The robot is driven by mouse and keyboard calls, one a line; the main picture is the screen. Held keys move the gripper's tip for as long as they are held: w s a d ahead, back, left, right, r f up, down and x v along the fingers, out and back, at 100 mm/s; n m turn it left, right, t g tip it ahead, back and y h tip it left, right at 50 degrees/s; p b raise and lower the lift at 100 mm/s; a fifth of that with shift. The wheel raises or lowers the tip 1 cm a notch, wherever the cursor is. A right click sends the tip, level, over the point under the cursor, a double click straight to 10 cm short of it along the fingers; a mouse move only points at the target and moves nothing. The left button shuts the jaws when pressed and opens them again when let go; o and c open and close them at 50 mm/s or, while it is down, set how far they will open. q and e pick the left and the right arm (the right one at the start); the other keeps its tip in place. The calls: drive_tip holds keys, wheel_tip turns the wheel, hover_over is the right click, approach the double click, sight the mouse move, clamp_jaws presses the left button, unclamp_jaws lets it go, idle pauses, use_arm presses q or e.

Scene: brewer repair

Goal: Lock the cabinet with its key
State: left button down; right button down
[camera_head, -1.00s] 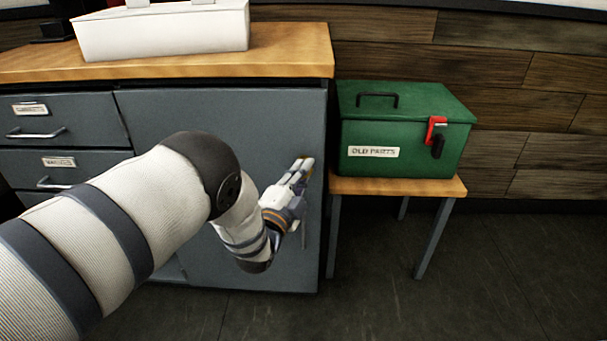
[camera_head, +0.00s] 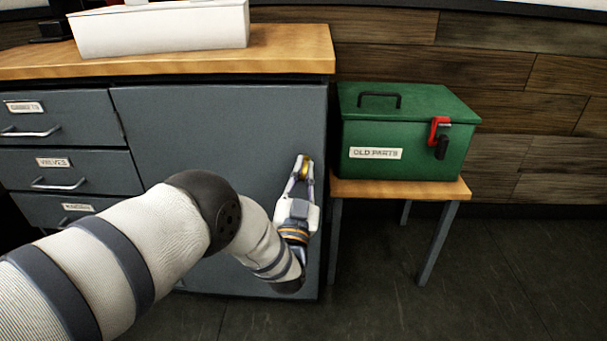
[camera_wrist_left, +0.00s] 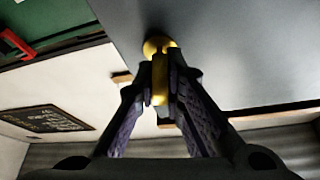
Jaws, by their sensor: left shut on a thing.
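The grey cabinet has a large flat door (camera_head: 215,125), which looks shut in the head view. My left gripper (camera_head: 303,165) is at the upper right part of this door, fingers pointing up. In the left wrist view its two fingers are shut on a brass key (camera_wrist_left: 160,82). Just beyond the key is a round brass lock (camera_wrist_left: 157,45) at the door surface. The key meets the lock there; how deep it sits is hidden. My right gripper is not in view.
A wooden worktop (camera_head: 285,50) with a white box (camera_head: 160,30) tops the cabinet. Labelled drawers (camera_head: 70,170) are to the left. A green box (camera_head: 400,130) with a red latch stands on a small table (camera_head: 400,188) at right. The floor at lower right is free.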

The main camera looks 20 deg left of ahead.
use_arm(q)
drive_tip(key=shift+n+y, duration=1.2)
drive_tip(key=shift+n, duration=1)
drive_tip(key=shift+g, duration=0.3)
drive_tip(key=c, duration=1.7)
unclamp_jaws()
drive_tip(key=v, duration=1.2)
drive_tip(key=shift+f, duration=0.1)
